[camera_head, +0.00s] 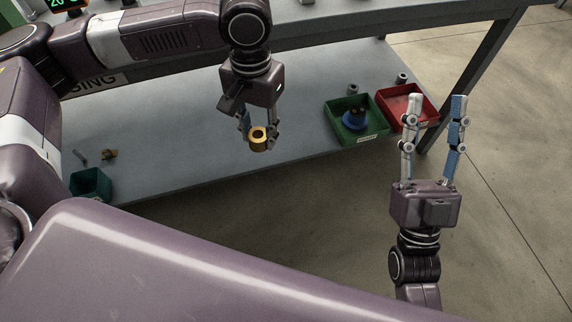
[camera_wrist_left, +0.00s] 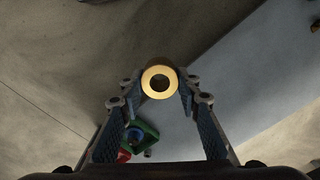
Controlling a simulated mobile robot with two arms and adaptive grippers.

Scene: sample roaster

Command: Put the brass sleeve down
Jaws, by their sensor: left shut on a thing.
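The brass sleeve (camera_head: 258,139) is a short gold ring with a hole through it. My left gripper (camera_head: 259,136) is shut on it and holds it above the front edge of the lower grey shelf, in the head view. In the left wrist view the sleeve (camera_wrist_left: 159,81) sits between the two fingertips, its ring end facing the camera. My right gripper (camera_head: 434,100) is open and empty at the right, its fingers pointing up the picture near the red bin.
A green bin (camera_head: 372,134) holding a blue item and a red bin (camera_head: 432,119) stand at the shelf's right end. The shelf's middle (camera_head: 180,150) is clear.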

